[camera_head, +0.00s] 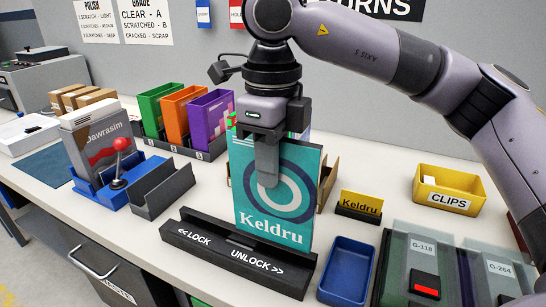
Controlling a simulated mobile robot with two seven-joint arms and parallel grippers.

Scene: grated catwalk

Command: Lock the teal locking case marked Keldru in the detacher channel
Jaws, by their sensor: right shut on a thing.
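The teal locking case (300,170) marked Keldru, with a pale ring on its face, stands upright at the centre. My right gripper (267,165) reaches down from above and is shut on it, with one finger across its front face. The black detacher channel (200,242) lies at the counter's front, lettered LOCK with arrows left and UNLOCK with arrows right. The case's lower edge is at the channel's top, toward the UNLOCK side; I cannot tell how deep it sits. My left gripper is not in view.
A grey Dawrasim case (97,140) stands by a blue device with a red-knobbed lever (120,160) at left. Coloured cases (173,115) stand behind. A Keldru card (360,205), blue tray (346,272) and yellow CLIPS bin (450,190) are at right.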

